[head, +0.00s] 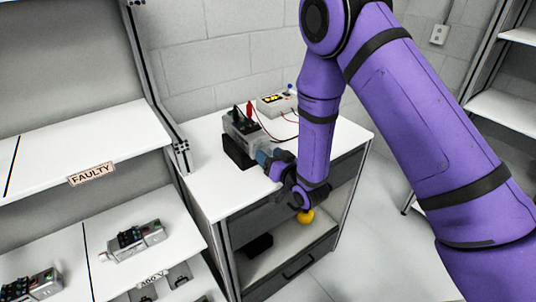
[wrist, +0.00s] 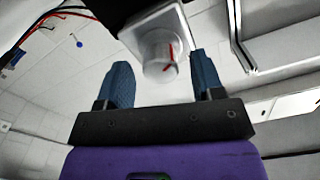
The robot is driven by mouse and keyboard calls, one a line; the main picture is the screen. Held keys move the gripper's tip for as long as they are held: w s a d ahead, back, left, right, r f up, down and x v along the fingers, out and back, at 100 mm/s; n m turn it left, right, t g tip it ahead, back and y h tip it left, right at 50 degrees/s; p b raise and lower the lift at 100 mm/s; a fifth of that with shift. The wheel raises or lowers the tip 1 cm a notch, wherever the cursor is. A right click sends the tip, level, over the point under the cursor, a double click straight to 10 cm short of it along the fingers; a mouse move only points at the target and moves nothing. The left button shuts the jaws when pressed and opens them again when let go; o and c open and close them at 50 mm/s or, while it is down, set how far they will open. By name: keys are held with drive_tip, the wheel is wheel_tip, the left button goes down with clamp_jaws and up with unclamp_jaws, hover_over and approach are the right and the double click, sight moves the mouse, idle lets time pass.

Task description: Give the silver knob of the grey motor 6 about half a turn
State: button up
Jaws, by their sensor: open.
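The grey motor (head: 241,134) sits in a black holder (head: 236,152) on the white cabinet top. No number on it can be read. In the wrist view its silver knob (wrist: 160,68) is a round cylinder with a red mark on a pale square end plate (wrist: 152,36). My gripper (wrist: 163,82) is open, with one blue finger on each side of the knob and a gap showing at both sides. In the head view my gripper (head: 268,160) is at the motor's near right end, and it hides the knob.
A box with yellow buttons (head: 275,104) stands behind the motor, joined by red and black leads. A shelf rack labelled FAULTY (head: 91,174) stands at left, with more motors (head: 137,239) below. A yellow round thing (head: 305,216) shows in the open cabinet shelf.

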drive_tip(key=shift+w+a, duration=0.35)
drive_tip(key=shift+w, duration=0.15)
drive_tip(key=c, duration=0.9)
drive_tip(key=shift+n, duration=0.4)
